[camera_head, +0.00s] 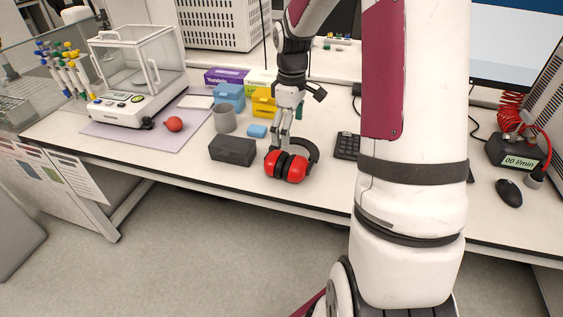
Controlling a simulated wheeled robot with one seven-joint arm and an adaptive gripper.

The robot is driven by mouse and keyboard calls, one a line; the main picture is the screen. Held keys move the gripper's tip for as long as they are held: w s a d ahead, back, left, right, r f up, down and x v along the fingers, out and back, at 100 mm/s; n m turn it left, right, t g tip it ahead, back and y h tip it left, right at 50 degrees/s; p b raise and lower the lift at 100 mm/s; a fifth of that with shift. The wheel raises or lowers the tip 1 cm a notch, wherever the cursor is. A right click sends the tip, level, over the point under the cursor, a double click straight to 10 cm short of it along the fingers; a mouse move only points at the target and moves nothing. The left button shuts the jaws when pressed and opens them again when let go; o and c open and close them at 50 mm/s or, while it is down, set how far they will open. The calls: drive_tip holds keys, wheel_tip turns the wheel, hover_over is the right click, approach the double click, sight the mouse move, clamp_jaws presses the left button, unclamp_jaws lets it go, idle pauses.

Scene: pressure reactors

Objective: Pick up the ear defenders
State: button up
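The ear defenders (286,167) lie on the white bench near its front edge. They have red cups with black cushions, and a dark headband curves up behind them to the right. My gripper (283,142) points down from above, with its fingertips just behind and over the cups, close to the headband. The fingertips are small and partly hidden behind the cups, so I cannot tell whether they touch the ear defenders or how far apart they are.
A dark grey box (232,150) stands just left of the ear defenders. A balance (133,104) and a red ball (174,124) are further left.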

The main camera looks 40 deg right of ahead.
sight(289, 158)
wheel_tip(289, 158, down, 6)
drive_tip(key=shift+f, duration=0.15)
drive_tip(key=shift+s+a+f, duration=0.15)
drive_tip(key=shift+a+f, duration=0.05)
drive_tip(key=shift+f, duration=1.15)
drive_tip(key=shift+s+a+f, duration=0.1)
drive_tip(key=shift+a+f, duration=0.05)
drive_tip(key=shift+f, duration=1.15)
drive_tip(key=c, duration=1.5)
drive_tip(key=shift+r, duration=0.1)
